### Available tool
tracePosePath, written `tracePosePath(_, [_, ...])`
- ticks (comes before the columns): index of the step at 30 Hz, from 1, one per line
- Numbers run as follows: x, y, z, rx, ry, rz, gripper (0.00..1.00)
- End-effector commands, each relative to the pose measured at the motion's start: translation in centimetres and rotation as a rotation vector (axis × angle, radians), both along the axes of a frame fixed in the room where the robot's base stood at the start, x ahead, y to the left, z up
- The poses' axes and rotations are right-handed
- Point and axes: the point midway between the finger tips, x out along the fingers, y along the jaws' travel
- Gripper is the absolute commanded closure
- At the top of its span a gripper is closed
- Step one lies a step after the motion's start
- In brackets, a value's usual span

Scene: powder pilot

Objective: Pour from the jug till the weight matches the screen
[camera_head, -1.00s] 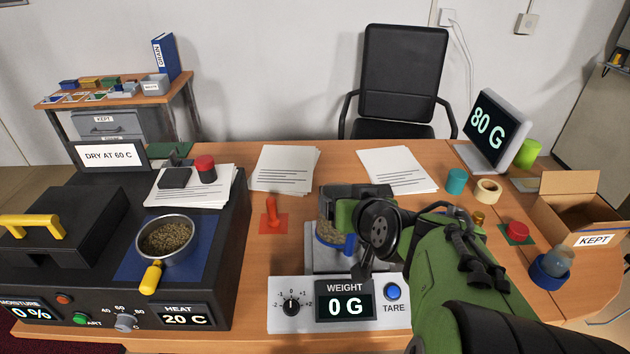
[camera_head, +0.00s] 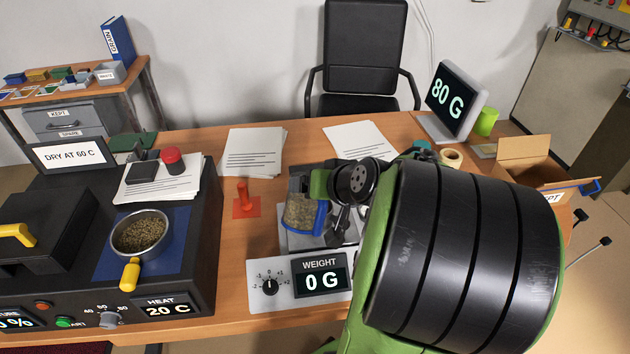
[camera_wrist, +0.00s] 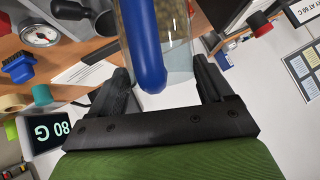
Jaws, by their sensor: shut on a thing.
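The clear jug (camera_head: 300,214) with blue trim holds brown grain and is above the weighing scale (camera_head: 262,300). My gripper (camera_wrist: 162,72) is shut on the jug; in the wrist view its fingers lie on either side of the jug's blue handle (camera_wrist: 147,55) and clear wall. The jug looks tilted in the head view, but no falling grain shows. The scale's display (camera_head: 321,283) reads 0 G. The screen (camera_head: 451,94) at the back right reads 80 G. My arm hides the right part of the scale, including its TARE button.
A metal pan (camera_head: 139,234) of grain with a yellow handle sits on the black dryer (camera_head: 207,228) at left. An orange stamp-like item (camera_head: 244,200) stands left of the scale. Papers (camera_head: 254,152) lie behind. An open cardboard box (camera_head: 525,148) is at right.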

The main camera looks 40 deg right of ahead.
Motion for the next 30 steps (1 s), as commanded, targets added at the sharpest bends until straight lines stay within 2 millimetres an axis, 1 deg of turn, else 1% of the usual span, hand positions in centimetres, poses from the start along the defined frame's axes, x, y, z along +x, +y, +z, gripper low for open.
tracePosePath(7, [0.1,-0.3,-1.5,0.083,0.030,-0.001,0.87])
tracePosePath(12, [0.3,-0.8,-1.9,0.194,0.071,-0.002,0.87])
tracePosePath(20, [0.4,-1.3,-2.6,0.325,0.118,-0.001,0.87])
tracePosePath(30, [0.6,-1.8,-2.5,0.418,0.150,0.000,0.87])
